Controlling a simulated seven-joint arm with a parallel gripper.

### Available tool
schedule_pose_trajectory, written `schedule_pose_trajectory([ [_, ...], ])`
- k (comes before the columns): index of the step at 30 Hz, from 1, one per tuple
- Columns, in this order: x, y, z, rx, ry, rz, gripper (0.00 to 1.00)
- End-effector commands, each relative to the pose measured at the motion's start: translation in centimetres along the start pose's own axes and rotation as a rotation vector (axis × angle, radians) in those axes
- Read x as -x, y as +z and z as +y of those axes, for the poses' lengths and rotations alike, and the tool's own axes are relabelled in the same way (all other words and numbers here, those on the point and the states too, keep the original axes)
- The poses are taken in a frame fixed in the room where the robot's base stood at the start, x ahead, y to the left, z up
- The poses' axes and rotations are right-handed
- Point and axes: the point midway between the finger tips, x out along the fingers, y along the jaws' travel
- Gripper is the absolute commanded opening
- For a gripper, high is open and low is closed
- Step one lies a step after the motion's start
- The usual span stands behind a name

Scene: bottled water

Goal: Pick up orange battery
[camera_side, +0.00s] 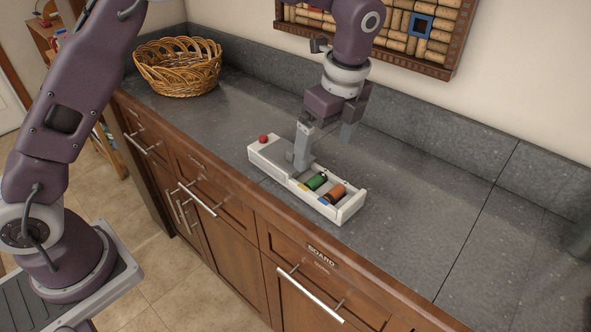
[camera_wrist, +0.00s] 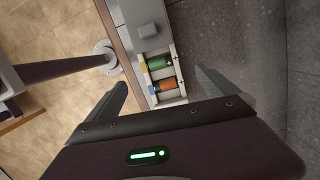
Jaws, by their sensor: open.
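The orange battery (camera_side: 334,193) lies in the open compartment at the right end of a white box (camera_side: 352,209). A green battery (camera_side: 316,181) lies beside it in the same box. In the wrist view the orange battery (camera_wrist: 161,85) sits between the lines of the two fingers, with the green battery (camera_wrist: 158,63) beyond it. My gripper (camera_side: 327,140) is open and empty. It points down over the counter near the middle of the box. One finger hides part of the box in the side view. Whether that finger touches the box is unclear.
The box has a red knob (camera_side: 263,139) at its left end. The grey counter (camera_side: 420,200) is clear to the right. A wicker basket (camera_side: 178,68) stands at the back left. The counter's wooden front edge (camera_side: 283,214) runs close to the box.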

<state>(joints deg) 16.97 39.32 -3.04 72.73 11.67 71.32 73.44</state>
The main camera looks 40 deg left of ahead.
Motion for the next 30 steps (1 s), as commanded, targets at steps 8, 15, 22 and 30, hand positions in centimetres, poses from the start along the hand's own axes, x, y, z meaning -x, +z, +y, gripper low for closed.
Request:
schedule_pose_trajectory([
  [8,-5.1,6.1,0.5,0.065,-0.008,0.17,0.98],
  [15,-9.2,6.3,0.6,0.065,-0.006,0.168,0.98],
  [22,-11.3,5.9,0.5,0.063,-0.009,0.168,0.98],
  [30,-11.3,6.0,0.5,0.063,-0.01,0.167,0.73],
])
